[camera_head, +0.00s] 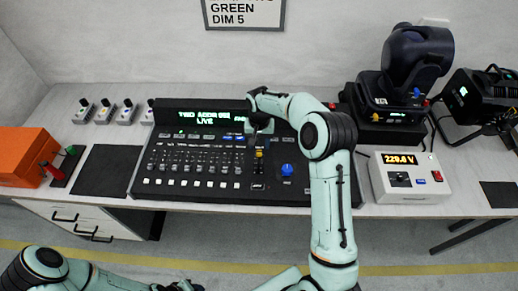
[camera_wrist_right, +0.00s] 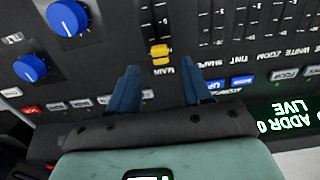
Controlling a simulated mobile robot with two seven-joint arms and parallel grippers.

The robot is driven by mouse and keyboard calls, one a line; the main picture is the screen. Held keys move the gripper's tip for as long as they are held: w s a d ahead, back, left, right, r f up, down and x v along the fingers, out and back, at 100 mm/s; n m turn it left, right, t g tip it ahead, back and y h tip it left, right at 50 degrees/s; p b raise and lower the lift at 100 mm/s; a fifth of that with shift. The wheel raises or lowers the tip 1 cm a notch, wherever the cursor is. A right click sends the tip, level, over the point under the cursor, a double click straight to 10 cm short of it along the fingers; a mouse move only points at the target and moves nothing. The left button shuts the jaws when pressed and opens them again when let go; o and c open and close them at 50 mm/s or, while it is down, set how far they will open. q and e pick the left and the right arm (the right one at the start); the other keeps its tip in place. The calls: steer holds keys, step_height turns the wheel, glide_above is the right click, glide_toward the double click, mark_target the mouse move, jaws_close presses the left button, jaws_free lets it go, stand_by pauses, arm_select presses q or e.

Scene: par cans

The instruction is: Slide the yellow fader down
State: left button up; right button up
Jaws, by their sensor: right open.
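The yellow fader (camera_head: 259,153) is a small knob on the black lighting console (camera_head: 150,165), right of the rows of grey faders. In the right wrist view the yellow fader (camera_wrist_right: 159,52) shows in its slot beside the label MAIN. My right gripper (camera_head: 261,134) is over the console at the far side of the fader. In the wrist view its two blue fingers (camera_wrist_right: 160,76) are apart and empty, with the fader just ahead of the gap between them. I cannot tell whether they touch the panel. My left arm is at the bottom left; its end is mostly cut off.
A blue knob (camera_head: 287,170) sits right of the fader; the wrist view shows two blue knobs. A meter box (camera_head: 410,178) and a moving-head lamp (camera_head: 405,75) stand to the right. An orange case (camera_head: 25,155) and several small switch boxes are at the left.

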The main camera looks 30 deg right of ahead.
mark_target(259, 163)
steer(key=shift+f, duration=2.2)
arm_select(q)
steer(key=shift+w+r, duration=0.1)
steer(key=shift+w, duration=0.05)
arm_select(e)
steer(key=shift+c, duration=0.3)
jaws_close()
steer(key=s+a+b, duration=0.1)
steer(key=s+a+f+b, duration=0.1)
steer(key=s+b, duration=0.2)
steer(key=s+a+b, duration=0.1)
steer(key=s, duration=0.1)
steer(key=s+a+r+b, duration=0.1)
steer(key=shift+s+a, duration=0.15)
arm_select(q)
steer(key=s+f, duration=0.7)
steer(key=f, duration=0.1)
steer(key=shift+g, duration=0.4)
